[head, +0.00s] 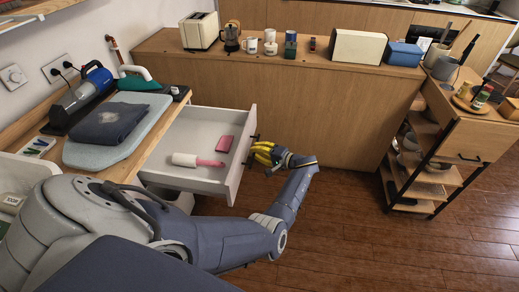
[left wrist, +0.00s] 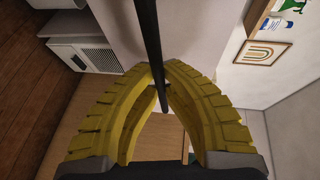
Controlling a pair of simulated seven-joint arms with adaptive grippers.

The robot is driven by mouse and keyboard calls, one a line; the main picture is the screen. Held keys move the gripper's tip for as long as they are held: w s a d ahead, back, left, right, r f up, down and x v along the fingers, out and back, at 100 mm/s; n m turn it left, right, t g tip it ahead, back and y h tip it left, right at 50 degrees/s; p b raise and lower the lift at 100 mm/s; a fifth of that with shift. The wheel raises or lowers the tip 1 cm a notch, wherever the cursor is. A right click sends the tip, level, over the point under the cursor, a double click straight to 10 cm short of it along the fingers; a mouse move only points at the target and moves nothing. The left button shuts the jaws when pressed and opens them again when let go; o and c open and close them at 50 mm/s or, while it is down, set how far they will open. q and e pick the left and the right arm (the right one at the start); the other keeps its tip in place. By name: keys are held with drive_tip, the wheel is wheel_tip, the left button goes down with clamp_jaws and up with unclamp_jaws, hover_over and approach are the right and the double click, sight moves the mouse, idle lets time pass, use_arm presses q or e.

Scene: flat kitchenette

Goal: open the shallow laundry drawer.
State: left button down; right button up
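My left gripper (head: 258,154) is at the drawer's front face. In the left wrist view its yellow fingers (left wrist: 165,72) close around a dark bar, the drawer handle (left wrist: 149,35). The fingers hide part of the handle in the head view. My right gripper is not in view.
The counter (head: 136,160) holds a folded dark cloth (head: 108,122) on an ironing pad, a handheld vacuum (head: 82,97) and a green iron (head: 139,80). A wooden cabinet (head: 310,105) stands behind the gripper. The floor (head: 350,225) to the right is clear up to a shelf trolley (head: 425,175).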

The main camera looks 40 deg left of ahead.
use_arm(q)
drive_tip(key=shift+w+d, duration=0.15)
drive_tip(key=shift+w, duration=0.05)
drive_tip(key=c, duration=1.5)
unclamp_jaws()
drive_tip(key=d+r, duration=0.1)
drive_tip(key=d, duration=0.6)
drive_tip(key=shift+w+d+r, duration=0.15)
drive_tip(key=shift+w, duration=0.05)
